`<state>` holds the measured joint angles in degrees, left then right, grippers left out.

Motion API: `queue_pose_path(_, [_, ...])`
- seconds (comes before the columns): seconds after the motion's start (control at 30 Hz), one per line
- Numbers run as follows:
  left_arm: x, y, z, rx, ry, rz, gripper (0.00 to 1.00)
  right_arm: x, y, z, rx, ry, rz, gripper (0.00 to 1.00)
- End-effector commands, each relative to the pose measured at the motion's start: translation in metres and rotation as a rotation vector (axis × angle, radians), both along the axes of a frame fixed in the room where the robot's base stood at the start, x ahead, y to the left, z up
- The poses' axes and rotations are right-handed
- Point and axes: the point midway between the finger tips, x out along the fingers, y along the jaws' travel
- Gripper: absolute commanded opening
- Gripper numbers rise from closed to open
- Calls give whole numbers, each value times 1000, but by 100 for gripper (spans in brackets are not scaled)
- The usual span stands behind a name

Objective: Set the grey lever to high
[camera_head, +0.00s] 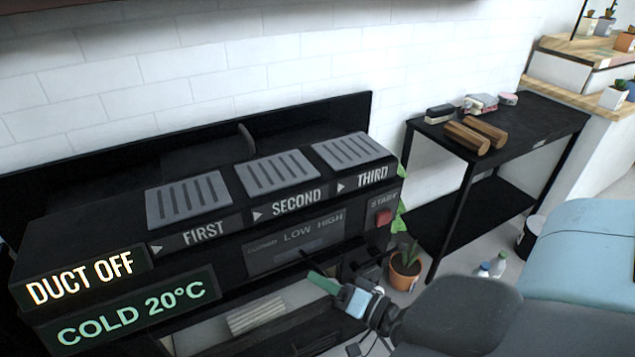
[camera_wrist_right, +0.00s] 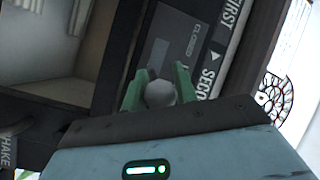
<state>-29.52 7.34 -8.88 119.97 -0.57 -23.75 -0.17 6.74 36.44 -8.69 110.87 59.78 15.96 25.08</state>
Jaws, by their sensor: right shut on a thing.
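A black machine (camera_head: 120,220) carries a grey panel (camera_head: 295,240) with the words LOW and HIGH, and a first, partly blurred word at its left. In the right wrist view that first word reads CLOSED, and a grey round lever knob (camera_wrist_right: 160,94) sits between the green fingertips of my right gripper (camera_wrist_right: 159,82). My right gripper (camera_head: 322,283) is shut on the knob, just in front of and below the panel in the head view. Its fingers and arm hide the knob there, so I cannot tell the exact lever setting. My left gripper is out of view.
A red START button (camera_head: 384,217) is right of the panel. Labels FIRST, SECOND and THIRD sit above it, and lit signs read DUCT OFF (camera_head: 80,278) and COLD 20°C (camera_head: 137,314). A potted plant (camera_head: 405,268) and black table (camera_head: 530,125) stand to the right.

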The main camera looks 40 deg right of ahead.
Motion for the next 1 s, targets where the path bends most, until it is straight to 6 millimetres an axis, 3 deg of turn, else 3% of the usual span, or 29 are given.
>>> queue_pose_path(0.5, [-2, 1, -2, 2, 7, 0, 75, -3, -36, 0, -4, -3, -18, 0])
queue_pose_path(1.0, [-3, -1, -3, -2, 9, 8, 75, -1, -46, 0, -2, -1, -19, 0])
